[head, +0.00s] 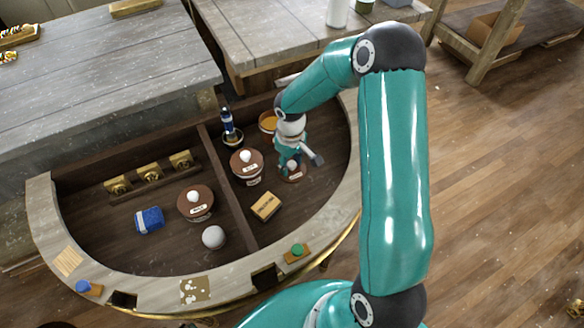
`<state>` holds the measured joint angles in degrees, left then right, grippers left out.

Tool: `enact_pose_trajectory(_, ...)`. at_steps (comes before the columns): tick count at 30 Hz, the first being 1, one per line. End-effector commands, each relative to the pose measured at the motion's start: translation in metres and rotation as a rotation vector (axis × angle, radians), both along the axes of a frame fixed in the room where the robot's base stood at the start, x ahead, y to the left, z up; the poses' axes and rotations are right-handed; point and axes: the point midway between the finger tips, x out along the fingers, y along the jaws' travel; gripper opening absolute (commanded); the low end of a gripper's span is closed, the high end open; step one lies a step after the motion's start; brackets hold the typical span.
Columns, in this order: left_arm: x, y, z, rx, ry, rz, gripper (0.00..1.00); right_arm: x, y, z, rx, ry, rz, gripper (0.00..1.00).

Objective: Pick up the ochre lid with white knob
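My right gripper (301,163) hangs at the right side of the curved console, with its fingers spread apart. Just below it is a brown round lid (294,177) with a pale knob, partly covered by the gripper; I cannot tell whether they touch. An ochre round top (268,121) sits behind and left of the gripper, partly hidden by my arm, and no white knob shows on it. Two other brown lids with white knobs sit on labelled jars, one in the middle (246,160) and one at the left (195,202). My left gripper is out of view.
A divider (228,185) splits the console. A blue bottle (228,125) stands near the back. A yellow box (266,206), white ball (213,237), blue cloth-like block (149,220) and gold fittings (150,172) lie inside. The raised rim (335,205) curves around the front.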

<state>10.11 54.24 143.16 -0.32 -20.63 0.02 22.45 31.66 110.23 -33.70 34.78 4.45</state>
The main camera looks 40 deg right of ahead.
Motion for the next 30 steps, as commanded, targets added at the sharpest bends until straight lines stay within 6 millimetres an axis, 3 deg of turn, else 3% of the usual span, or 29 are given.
enact_pose_trajectory(1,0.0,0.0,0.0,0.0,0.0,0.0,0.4,-0.001,0.0,-0.001,0.001,0.002,0.0,0.25)
enact_pose_trajectory(6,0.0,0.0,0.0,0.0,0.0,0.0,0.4,-0.001,0.0,-0.002,0.001,0.004,0.0,0.0)
enact_pose_trajectory(20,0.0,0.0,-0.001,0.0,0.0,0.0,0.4,-0.002,0.0,0.004,0.002,0.005,-0.002,0.0)
enact_pose_trajectory(26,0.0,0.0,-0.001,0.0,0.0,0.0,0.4,-0.001,-0.001,0.027,0.0,0.0,-0.002,0.0)
enact_pose_trajectory(30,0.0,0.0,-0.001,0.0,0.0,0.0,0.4,0.0,-0.001,0.057,-0.002,-0.003,-0.002,0.0)
